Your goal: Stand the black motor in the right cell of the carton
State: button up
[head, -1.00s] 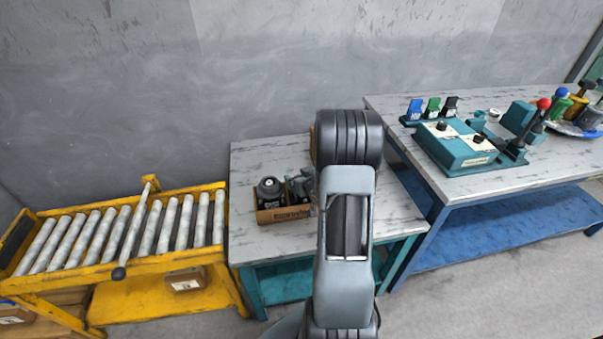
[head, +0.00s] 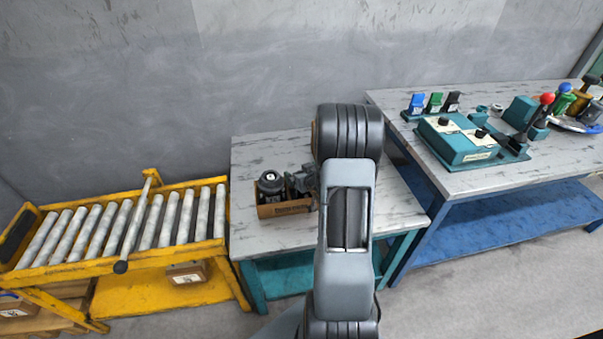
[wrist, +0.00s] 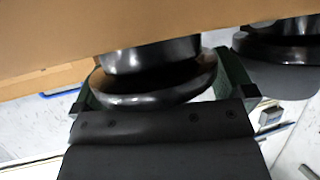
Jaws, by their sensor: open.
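The carton (head: 284,209) stands on the marble-topped table. A dark round motor (head: 270,182) with a paler top stands upright in its left part. My gripper (head: 304,180) is low at the carton's right part, partly hidden by my arm. In the wrist view my gripper (wrist: 157,76) is open, with a dark finger on each side of a glossy black motor (wrist: 150,92). The carton's wall (wrist: 130,30) crosses the top and hides part of this motor. A second black round part (wrist: 280,48) shows at the right. I cannot tell whether the fingers touch the motor.
A yellow roller conveyor (head: 130,225) stands left of the table (head: 250,152). A blue bench (head: 470,184) at the right holds a teal fixture (head: 458,143) and several coloured parts. The table top behind the carton is clear.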

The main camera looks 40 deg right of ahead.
jog(key=p+v, duration=0.2)
jog(key=v, duration=0.9)
jog(key=a+r+g, duration=0.5)
jog(key=a+r, duration=0.2)
jog(key=a, duration=0.2)
jog(key=s+a+r+n+g+y, duration=0.1)
jog(key=s+a+r+g, duration=0.1)
jog(key=s+a, duration=0.2)
jog(key=s+a+r+n+g+y, duration=0.1)
jog(key=s+a+r+g, duration=0.2)
jog(key=a, duration=0.7)
jog(key=shift+s+y, duration=0.4)
jog(key=shift+s, duration=0.55)
jog(key=shift+r, duration=0.1)
